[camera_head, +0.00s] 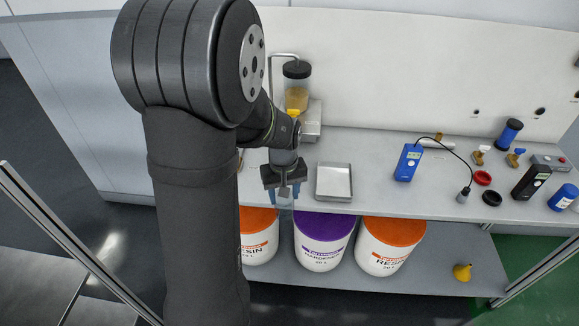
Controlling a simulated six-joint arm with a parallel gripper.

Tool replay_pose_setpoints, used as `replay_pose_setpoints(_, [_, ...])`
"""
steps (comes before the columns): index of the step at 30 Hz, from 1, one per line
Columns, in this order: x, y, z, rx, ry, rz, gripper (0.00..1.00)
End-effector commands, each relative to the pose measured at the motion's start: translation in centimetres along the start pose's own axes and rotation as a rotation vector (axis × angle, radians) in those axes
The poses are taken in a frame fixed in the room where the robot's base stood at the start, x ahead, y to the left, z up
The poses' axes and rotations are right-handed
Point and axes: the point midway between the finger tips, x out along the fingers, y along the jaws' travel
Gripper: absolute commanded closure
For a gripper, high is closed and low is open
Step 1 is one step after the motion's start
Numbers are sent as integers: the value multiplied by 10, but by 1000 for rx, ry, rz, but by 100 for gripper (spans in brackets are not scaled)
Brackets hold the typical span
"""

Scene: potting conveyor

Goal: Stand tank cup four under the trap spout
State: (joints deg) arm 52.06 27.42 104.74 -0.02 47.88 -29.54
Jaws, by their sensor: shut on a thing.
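My gripper (284,192) points down in front of the bench's front edge, left of the middle. It is shut on a clear cup (286,204), which looks pale and see-through between the fingers. I cannot read any number on the cup. The trap (297,92) is a clear cylinder with a black lid and amber contents, standing at the back of the bench behind my wrist. A yellow part (293,113) shows at its lower end. The spout's outlet and the space under it are mostly hidden by my arm.
Drums, including a purple-lidded one (322,256), stand on the lower shelf.

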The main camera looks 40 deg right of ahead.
Motion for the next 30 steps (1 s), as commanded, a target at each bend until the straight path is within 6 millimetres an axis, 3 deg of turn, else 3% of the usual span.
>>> replay_pose_setpoints(13, [0, 42, -102, 0, 2, 1, 85])
replay_pose_setpoints(29, [0, 64, -156, -1, 1, 0, 85])
replay_pose_setpoints(30, [7, 63, -154, -1, -2, -1, 85])
